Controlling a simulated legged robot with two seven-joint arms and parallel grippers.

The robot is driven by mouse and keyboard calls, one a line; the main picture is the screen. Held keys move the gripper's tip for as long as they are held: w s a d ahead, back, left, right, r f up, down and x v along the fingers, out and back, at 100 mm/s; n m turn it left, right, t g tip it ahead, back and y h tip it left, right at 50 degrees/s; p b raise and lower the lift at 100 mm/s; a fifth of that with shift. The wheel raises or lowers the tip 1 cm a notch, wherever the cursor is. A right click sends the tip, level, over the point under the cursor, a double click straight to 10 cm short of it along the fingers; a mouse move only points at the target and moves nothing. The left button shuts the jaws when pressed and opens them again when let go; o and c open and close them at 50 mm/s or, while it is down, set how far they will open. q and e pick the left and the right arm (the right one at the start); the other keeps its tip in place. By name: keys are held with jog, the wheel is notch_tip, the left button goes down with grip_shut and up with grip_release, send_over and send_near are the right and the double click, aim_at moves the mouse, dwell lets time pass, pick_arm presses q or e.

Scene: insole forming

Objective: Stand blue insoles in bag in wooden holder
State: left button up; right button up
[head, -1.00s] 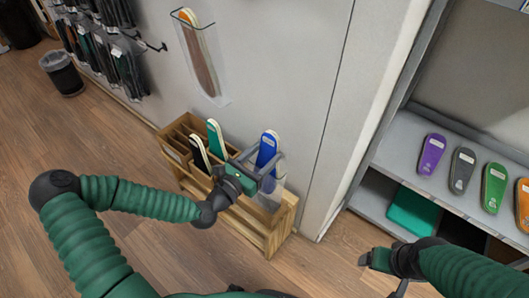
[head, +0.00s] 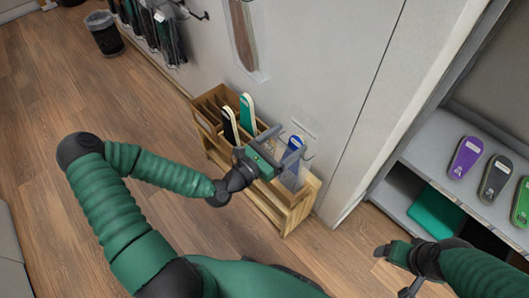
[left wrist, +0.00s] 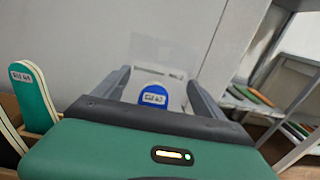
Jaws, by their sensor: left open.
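The blue insoles (head: 293,147) stand upright in a clear bag (head: 290,176) at the right end of the wooden holder (head: 298,206). In the left wrist view the blue insole top (left wrist: 153,96) shows between my two fingers. My left gripper (head: 288,144) is open around the upper part of the bag, with a finger to each side; I cannot tell whether either finger touches it. The bag's foot is partly hidden by the holder. My right gripper (head: 384,252) is at the lower right, away from the holder; its jaw state is unclear.
Green insoles (head: 247,113) and black insoles (head: 230,125) stand in the holder's left part. A bag (head: 243,40) hangs on the wall above. A shelf (head: 406,170) with purple insoles (head: 465,158) and others is at right. A bin (head: 105,36) stands far left.

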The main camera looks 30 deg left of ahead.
pick_arm(q)
jog(key=p+v, duration=0.6)
jog(key=v, duration=0.7)
jog(key=shift+s+p, duration=0.3)
jog(key=shift+s, duration=0.05)
jog(key=shift+a, duration=0.1)
